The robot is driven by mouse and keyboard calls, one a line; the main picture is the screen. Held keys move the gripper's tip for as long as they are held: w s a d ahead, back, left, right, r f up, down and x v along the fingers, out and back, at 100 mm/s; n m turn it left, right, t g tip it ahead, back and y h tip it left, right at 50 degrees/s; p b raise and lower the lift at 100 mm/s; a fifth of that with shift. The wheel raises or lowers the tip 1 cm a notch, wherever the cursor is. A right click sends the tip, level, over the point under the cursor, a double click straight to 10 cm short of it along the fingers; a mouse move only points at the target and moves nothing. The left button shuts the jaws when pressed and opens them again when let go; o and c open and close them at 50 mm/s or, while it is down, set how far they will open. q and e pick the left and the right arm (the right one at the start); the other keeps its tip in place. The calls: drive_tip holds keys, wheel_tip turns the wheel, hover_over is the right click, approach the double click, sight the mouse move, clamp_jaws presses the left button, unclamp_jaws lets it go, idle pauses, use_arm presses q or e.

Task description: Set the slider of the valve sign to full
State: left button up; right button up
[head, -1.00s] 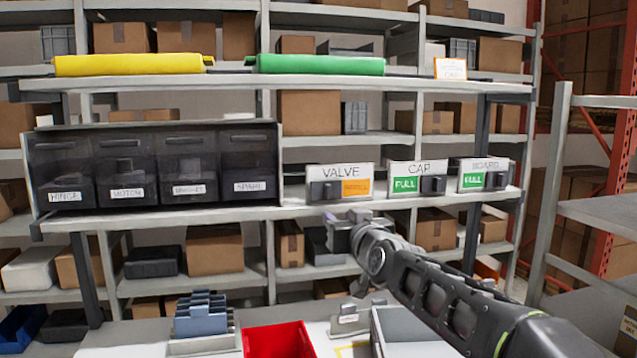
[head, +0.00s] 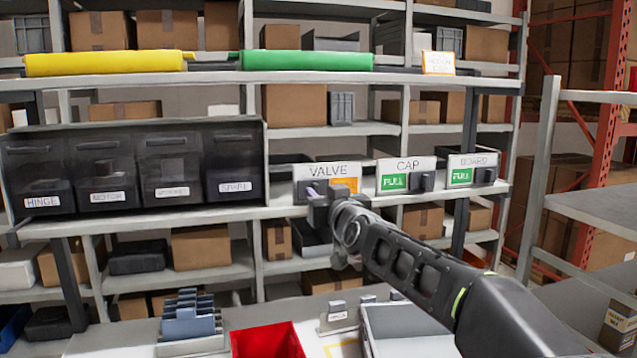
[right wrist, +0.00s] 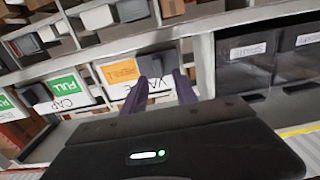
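The valve sign (head: 327,171) is a white plate on the shelf, showing orange at its right half. Its dark slider (head: 303,185) sits at the left half, partly hidden by my right gripper (head: 318,194), which is in front of the sign. In the right wrist view the sign appears upside down, with the orange refill field (right wrist: 119,72) uncovered and the slider (right wrist: 155,64) beside it. There my right gripper's two fingers (right wrist: 160,82) are apart, one toward each side of the slider. I cannot tell whether they touch it. My left gripper is not in view.
The cap sign (head: 405,164) and board sign (head: 472,160) stand to the right, both showing green full. Dark dispenser bins (head: 106,168) stand to the left. Below are a red bin (head: 266,341) and a grey tray (head: 408,325) on the table.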

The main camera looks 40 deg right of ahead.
sight(316, 189)
drive_tip(key=shift+p+x, duration=0.65)
drive_tip(key=shift+x, duration=0.95)
drive_tip(key=shift+d, duration=0.1)
drive_tip(key=shift+c, duration=0.3)
clamp_jaws()
